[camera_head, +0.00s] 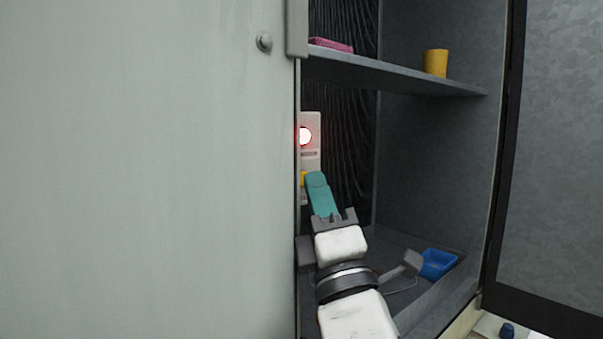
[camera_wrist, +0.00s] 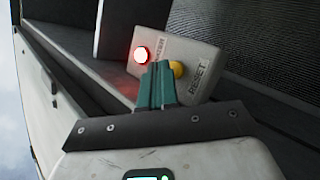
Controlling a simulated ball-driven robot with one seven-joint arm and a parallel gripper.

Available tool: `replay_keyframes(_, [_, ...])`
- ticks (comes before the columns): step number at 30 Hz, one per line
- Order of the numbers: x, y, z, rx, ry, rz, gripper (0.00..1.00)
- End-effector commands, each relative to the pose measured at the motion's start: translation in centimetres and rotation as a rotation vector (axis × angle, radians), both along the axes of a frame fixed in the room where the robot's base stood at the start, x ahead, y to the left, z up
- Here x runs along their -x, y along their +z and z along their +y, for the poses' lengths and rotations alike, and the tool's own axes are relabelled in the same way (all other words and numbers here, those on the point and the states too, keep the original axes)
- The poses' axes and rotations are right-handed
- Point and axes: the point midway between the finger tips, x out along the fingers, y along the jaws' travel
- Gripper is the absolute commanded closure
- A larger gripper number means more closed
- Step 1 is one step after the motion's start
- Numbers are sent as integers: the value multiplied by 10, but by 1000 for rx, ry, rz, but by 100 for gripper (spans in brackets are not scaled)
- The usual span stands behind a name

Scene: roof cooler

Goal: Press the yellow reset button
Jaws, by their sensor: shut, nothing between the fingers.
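The yellow reset button (camera_wrist: 178,69) is on a pale control box (camera_wrist: 185,52) with a RESET label. A lit red-white lamp (camera_wrist: 141,54) is on the same box. In the head view the box (camera_head: 311,125) is mounted inside the cabinet by the left panel's edge, with the lamp (camera_head: 304,136) above and part of the yellow button (camera_head: 303,178) showing beside my fingers. My gripper (camera_head: 315,178) has teal fingers, shut and empty. In the wrist view the fingertips (camera_wrist: 161,66) are just beside the button and overlap its edge. I cannot tell whether they touch it.
A large pale panel (camera_head: 150,170) stands close on the left. A shelf (camera_head: 395,75) above my arm holds a yellow cup (camera_head: 435,63) and a pink item (camera_head: 330,45). A blue tray (camera_head: 437,263) sits on the cabinet floor at right. An open door (camera_head: 560,150) stands far right.

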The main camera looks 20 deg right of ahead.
Motion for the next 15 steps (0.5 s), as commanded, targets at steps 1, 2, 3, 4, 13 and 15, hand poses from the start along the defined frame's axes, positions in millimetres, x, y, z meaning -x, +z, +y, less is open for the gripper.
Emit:
replay_keyframes(1, [5, 3, -3, 0, -4, -1, 100])
replay_keyframes(2, [8, 2, -5, -1, -4, 0, 100])
replay_keyframes(3, [12, 2, -6, -1, -6, 0, 100])
replay_keyframes(4, [15, 2, -7, -1, -6, -1, 100])
replay_keyframes(13, [34, 0, -15, -2, -9, -2, 100])
replay_keyframes(15, [35, -1, -15, -2, -10, -2, 100])
